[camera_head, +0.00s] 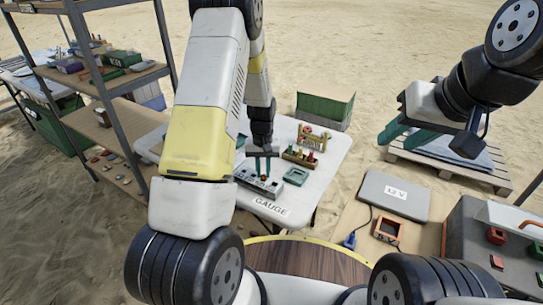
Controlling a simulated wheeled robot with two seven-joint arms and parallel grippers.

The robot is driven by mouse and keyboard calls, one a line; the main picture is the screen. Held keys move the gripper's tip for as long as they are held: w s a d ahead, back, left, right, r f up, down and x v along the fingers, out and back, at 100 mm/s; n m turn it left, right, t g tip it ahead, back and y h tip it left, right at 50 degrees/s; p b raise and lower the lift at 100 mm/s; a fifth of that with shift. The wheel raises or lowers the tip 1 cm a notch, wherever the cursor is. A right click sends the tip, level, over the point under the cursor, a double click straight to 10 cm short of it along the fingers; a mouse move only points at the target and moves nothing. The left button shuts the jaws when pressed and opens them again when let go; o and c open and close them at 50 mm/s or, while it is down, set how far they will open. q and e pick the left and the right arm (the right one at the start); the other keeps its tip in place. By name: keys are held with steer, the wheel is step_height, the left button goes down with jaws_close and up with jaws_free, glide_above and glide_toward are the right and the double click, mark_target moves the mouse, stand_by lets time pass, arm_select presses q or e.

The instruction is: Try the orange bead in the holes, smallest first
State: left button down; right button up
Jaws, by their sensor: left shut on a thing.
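A grey gauge block (244,179) with a row of holes lies on the white table, behind the word GAUGE. My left gripper (263,168) points down over the block, its dark teal fingers shut on a small orange-red bead (263,178). The bead is at or just above the block's top; I cannot tell whether it touches a hole. The hole under it is hidden. My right gripper (412,138) is far to the right, away from the table, its teal fingers spread apart and seemingly empty.
A teal tray (296,176) stands right of the block. Racks with small coloured pieces (301,157) and a green box (325,110) stand behind it. A metal shelf (105,95) is at left. A grey 12 V case (394,196) and an orange frame (389,230) lie at right.

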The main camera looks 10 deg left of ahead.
arm_select(q)
steer(key=shift+f, duration=0.1)
stand_by(0.8)
steer(key=c, duration=0.8)
jaws_free()
steer(key=shift+c, duration=0.2)
steer(key=shift+r, duration=3)
